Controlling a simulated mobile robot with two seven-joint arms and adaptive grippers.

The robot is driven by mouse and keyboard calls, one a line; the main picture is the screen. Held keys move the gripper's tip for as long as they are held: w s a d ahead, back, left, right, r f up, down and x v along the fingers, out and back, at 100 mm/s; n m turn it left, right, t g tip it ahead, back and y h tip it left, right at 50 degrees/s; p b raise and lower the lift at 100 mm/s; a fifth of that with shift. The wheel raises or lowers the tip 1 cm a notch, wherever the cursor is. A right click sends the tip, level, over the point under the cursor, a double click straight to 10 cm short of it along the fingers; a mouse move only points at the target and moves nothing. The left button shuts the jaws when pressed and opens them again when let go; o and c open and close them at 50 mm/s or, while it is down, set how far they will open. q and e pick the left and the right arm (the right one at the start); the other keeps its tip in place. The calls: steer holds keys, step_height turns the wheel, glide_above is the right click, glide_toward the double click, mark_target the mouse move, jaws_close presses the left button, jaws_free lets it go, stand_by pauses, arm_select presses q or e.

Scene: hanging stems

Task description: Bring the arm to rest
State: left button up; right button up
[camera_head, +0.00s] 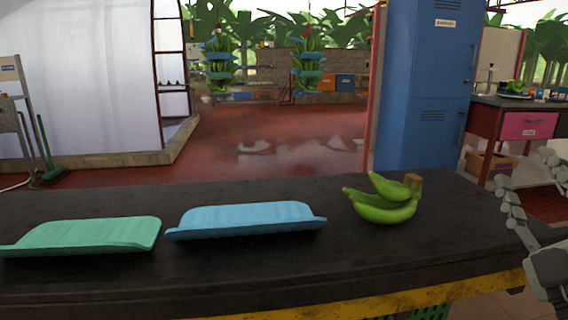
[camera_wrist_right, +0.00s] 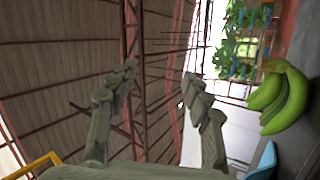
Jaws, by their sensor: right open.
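My right gripper (camera_head: 518,212) is at the right edge of the head view, beyond the right end of the dark table. It is open and empty, apart from everything on the table. In the right wrist view its two grey fingers (camera_wrist_right: 160,100) stand well apart with nothing between them. A green banana bunch (camera_head: 386,204) lies on the table's right part, to the left of the gripper. It also shows at the right of the wrist view (camera_wrist_right: 284,98). My left gripper is not in view.
A blue tray-like pad (camera_head: 246,222) and a green one (camera_head: 84,236) lie on the dark table (camera_head: 300,262), left of the bananas. A blue locker (camera_head: 424,90) stands behind the table. A desk with a pink drawer (camera_head: 530,125) is at the back right.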

step_height(320, 180, down, 26)
steer(key=s+d+m+g+h, duration=0.2)
steer(key=m+g+h, duration=0.1)
steer(key=m+g, duration=0.85)
steer(key=s+a+f+g+y, duration=0.4)
steer(key=s+a+f+g, duration=0.5)
steer(key=s+f, duration=0.55)
arm_select(q)
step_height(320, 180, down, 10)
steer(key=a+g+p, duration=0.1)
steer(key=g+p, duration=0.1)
steer(key=p, duration=0.3)
arm_select(e)
steer(key=s+a+f+x, duration=0.1)
steer(key=s+x, duration=0.1)
steer(key=x, duration=0.9)
steer(key=shift+a+f+g, duration=0.15)
steer(key=shift+a+g, duration=0.2)
steer(key=shift+a, duration=0.1)
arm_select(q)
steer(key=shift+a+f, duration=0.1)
